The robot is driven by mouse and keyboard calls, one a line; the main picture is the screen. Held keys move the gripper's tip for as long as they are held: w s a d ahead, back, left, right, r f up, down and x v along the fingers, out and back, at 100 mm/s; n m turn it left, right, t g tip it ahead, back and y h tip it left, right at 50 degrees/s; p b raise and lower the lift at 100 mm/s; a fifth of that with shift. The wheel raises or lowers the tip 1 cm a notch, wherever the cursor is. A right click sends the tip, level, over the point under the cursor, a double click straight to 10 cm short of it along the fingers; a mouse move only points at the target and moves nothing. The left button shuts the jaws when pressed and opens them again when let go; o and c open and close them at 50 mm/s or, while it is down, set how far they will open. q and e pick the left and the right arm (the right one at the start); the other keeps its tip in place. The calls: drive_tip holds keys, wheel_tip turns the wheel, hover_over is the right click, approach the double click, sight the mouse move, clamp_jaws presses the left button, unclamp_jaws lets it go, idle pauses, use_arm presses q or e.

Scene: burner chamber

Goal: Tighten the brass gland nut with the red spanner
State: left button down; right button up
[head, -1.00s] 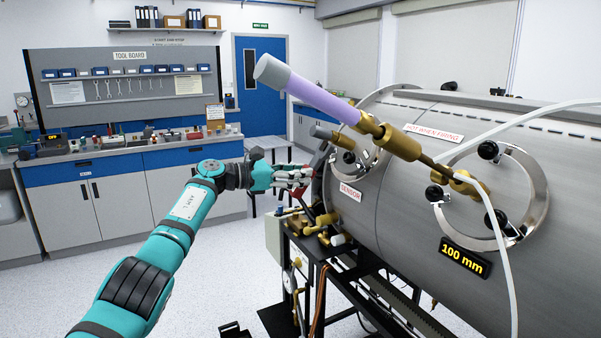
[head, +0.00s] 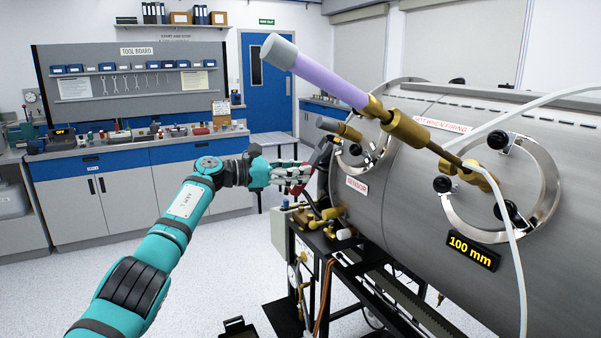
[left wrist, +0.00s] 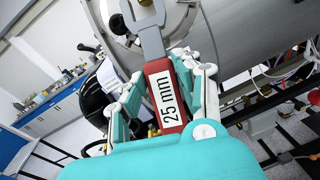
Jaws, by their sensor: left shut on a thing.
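My left gripper (head: 296,178) is shut on the red spanner (head: 296,190), in front of the chamber's left end. In the left wrist view the red handle (left wrist: 160,68), labelled 25 mm, lies between the fingers of this gripper (left wrist: 165,85). Its grey forked head (left wrist: 150,38) points up and away, towards the steel port ring, and is cut by the frame's top. A brass fitting (head: 356,152) sits in the SENSOR port. I cannot tell whether it is the gland nut, or whether the spanner touches it. My right gripper is out of view.
The steel chamber (head: 400,215) fills the right. A burner with a purple tube (head: 330,84) juts out above my gripper, and a white hose (head: 521,270) hangs at right. A black stand (head: 300,270) with brass fittings (head: 322,217) lies below. The floor at left is clear.

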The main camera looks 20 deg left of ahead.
use_arm(q)
drive_tip(key=shift+s+a+r, duration=0.5)
drive_tip(key=shift+s+a, duration=0.15)
drive_tip(key=shift+s+a+r, duration=0.45)
drive_tip(key=shift+s+a, duration=0.15)
drive_tip(key=shift+s, duration=0.05)
drive_tip(key=s+d+n+t+y+p, duration=0.2)
drive_tip(key=s+d+n+p, duration=0.3)
drive_tip(key=n+p, duration=0.2)
drive_tip(key=shift+d+n+y+p, duration=0.15)
drive_tip(key=shift+n+y+p, duration=0.15)
drive_tip(key=shift+n+p, duration=0.1)
drive_tip(key=shift+r, duration=0.15)
